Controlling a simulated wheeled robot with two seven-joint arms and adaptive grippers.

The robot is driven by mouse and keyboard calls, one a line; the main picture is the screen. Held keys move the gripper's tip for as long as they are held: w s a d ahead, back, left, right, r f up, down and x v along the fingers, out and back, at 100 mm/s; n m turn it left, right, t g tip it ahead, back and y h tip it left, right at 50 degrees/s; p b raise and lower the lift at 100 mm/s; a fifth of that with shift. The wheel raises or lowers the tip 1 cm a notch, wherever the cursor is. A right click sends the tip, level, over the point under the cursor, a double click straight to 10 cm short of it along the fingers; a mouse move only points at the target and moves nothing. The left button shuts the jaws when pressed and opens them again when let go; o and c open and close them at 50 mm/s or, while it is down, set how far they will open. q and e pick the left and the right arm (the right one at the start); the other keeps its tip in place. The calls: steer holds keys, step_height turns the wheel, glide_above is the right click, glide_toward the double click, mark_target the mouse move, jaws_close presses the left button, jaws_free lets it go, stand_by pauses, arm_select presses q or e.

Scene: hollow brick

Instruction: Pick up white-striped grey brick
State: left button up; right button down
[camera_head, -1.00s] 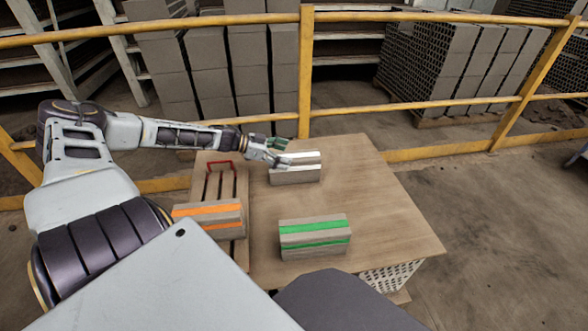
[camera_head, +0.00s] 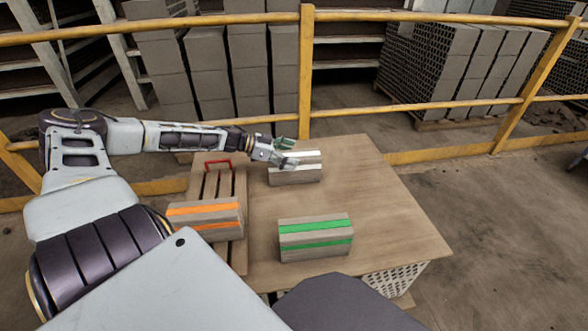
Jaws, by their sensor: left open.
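The white-striped grey brick (camera_head: 304,174) lies on the wooden table (camera_head: 385,215) near its far edge. My left gripper (camera_head: 289,153) is at the brick's left end, with its fingers open. One finger overlaps the brick's upper left part in the picture, and I cannot tell whether it touches. The gripper hides that end of the brick. My right gripper is not in view.
A green-striped brick (camera_head: 316,248) lies nearer on the table. An orange-striped brick (camera_head: 215,230) lies on a slatted wooden tray (camera_head: 240,190) with a red handle (camera_head: 219,161). A yellow railing (camera_head: 420,152) stands behind. The table's right side is clear.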

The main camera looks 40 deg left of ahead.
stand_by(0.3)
arm_select(q)
steer(key=shift+s+f, duration=0.15)
jaws_close()
stand_by(0.3)
